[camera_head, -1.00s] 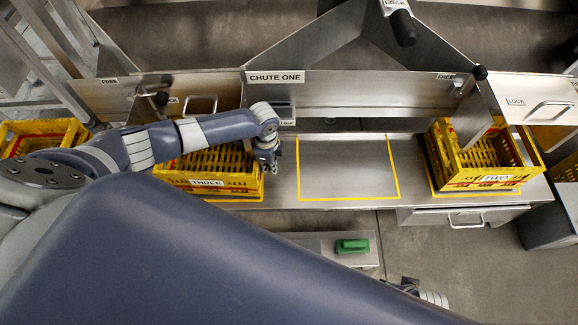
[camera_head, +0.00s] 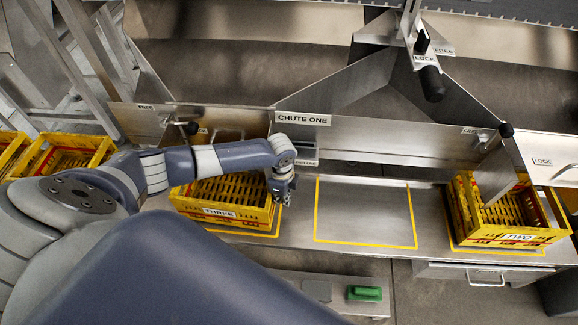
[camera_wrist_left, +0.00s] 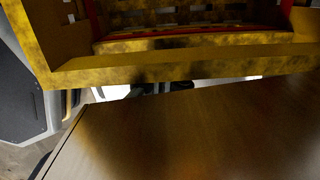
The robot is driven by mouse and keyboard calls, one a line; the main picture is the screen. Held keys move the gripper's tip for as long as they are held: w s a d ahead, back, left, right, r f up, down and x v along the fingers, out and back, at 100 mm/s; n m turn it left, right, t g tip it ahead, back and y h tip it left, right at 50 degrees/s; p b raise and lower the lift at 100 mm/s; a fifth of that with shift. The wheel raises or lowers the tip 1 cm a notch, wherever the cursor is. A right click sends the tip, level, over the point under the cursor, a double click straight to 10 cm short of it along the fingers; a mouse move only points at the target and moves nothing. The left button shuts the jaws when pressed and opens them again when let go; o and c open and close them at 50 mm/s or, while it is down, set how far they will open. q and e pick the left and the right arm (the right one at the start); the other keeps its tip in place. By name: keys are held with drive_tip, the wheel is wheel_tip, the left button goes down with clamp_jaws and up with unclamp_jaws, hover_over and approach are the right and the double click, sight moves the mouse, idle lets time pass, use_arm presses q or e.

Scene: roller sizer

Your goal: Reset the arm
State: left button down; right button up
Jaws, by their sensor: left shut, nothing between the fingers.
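My left arm comes in from the left in the head view, and my left gripper (camera_head: 281,190) points down at the right edge of the yellow crate marked THREE (camera_head: 222,222). The gripper is shut with nothing in it. I cannot tell from the head view whether it touches the crate. In the left wrist view a yellow crate wall (camera_wrist_left: 180,68) fills the top, close to the camera, above a brownish surface (camera_wrist_left: 190,130). The fingers are not clear there. My right gripper is not in view.
A yellow-outlined empty space (camera_head: 365,215) lies right of crate THREE on the steel bench. Crate TWO (camera_head: 508,238) stands at the right. The CHUTE ONE panel (camera_head: 345,135) rises behind. A green block (camera_head: 364,293) sits on a lower front shelf. More yellow crates (camera_head: 65,155) stand at far left.

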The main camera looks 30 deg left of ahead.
use_arm(q)
wheel_tip(320, 180, up, 10)
drive_tip(key=shift+f, duration=0.2)
